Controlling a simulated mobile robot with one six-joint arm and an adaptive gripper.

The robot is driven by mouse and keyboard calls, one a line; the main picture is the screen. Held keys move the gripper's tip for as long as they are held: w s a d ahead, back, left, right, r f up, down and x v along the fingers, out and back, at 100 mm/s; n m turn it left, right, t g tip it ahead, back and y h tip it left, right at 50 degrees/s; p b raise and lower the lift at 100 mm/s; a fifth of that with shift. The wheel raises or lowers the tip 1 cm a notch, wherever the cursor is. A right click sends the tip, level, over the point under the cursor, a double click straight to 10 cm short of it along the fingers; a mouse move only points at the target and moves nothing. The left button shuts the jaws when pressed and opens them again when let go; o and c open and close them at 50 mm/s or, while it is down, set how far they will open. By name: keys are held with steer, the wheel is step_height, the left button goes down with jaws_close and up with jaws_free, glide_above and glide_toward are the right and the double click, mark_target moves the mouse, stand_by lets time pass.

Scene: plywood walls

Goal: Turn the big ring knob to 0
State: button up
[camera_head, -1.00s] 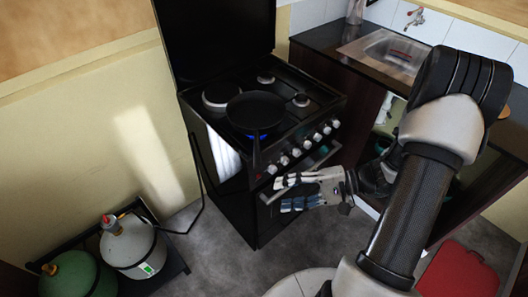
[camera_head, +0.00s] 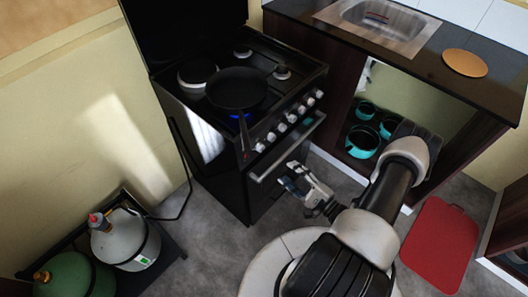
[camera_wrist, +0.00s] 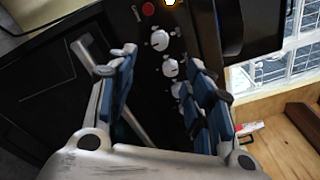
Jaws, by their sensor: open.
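A black stove (camera_head: 220,180) has a row of white knobs along its front edge. The nearest knob (camera_head: 260,147) is at the left end of the row; I cannot tell which one is the big ring knob. In the wrist view a white knob (camera_wrist: 160,40) lies ahead of the fingers, with more knobs below it, one partly behind the right finger. Their pointer settings are too small to read. My gripper (camera_head: 291,176) is open and empty in front of the oven door, below the knobs and apart from them. Its blue-padded fingers also show in the wrist view (camera_wrist: 153,72).
A black pan (camera_head: 237,88) stands on a burner with a blue flame, its handle reaching over the front edge. The oven handle (camera_head: 287,148) juts out below the knobs. Gas bottles (camera_head: 128,242) stand left. An open cupboard with teal pots (camera_head: 362,141) is right.

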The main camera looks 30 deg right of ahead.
mark_target(262, 150)
steer(key=b+x, duration=0.2)
steer(key=x, duration=1.1)
steer(key=shift+w+b, duration=0.25)
steer(key=shift+b, duration=0.15)
steer(key=shift+c, duration=0.4)
steer(key=c, duration=1)
